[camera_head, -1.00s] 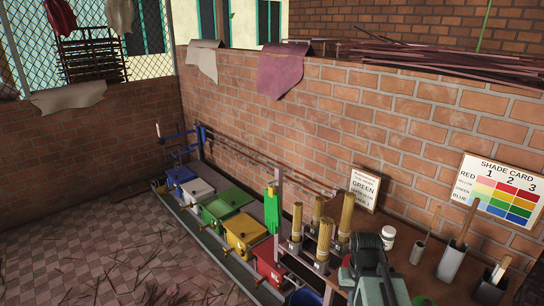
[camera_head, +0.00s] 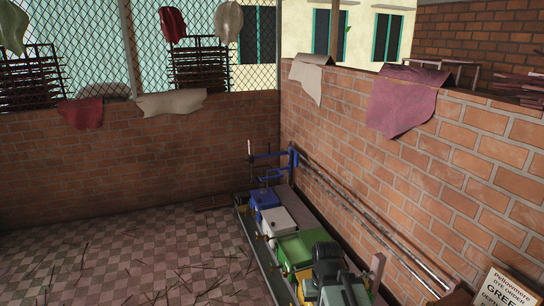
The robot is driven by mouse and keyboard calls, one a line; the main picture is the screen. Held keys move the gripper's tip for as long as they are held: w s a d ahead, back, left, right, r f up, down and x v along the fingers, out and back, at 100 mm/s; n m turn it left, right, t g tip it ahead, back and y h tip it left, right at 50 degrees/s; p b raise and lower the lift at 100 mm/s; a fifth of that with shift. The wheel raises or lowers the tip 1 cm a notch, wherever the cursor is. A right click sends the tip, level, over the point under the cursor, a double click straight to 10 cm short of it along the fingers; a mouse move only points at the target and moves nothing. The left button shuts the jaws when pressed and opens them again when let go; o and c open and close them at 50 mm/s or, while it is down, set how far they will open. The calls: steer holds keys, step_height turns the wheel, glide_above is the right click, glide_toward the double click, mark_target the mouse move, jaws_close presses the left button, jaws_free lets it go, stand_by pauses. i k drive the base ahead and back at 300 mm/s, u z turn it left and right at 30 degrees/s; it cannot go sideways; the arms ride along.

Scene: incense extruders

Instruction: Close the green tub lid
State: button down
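The green tub (camera_head: 297,249) stands in a row of coloured tubs along the brick wall, at the lower middle of the picture. Its top shows as a flat green surface. I cannot tell whether its lid is fully down. My own dark, grey-green arm part covers the lower right of the tub. The fingers of my gripper do not show.
A white tub (camera_head: 280,221) and a blue tub (camera_head: 264,199) stand beyond the green one. Blue metal fittings (camera_head: 290,158) rise at the far end. A long pipe (camera_head: 362,217) runs along the right wall. The chequered floor (camera_head: 150,255) at left is mostly open, with scattered sticks.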

mark_target(308, 237)
steer(key=u, duration=0.6)
steer(key=i, duration=2.1)
steer(key=u, duration=0.35)
steer(key=i, duration=1.8)
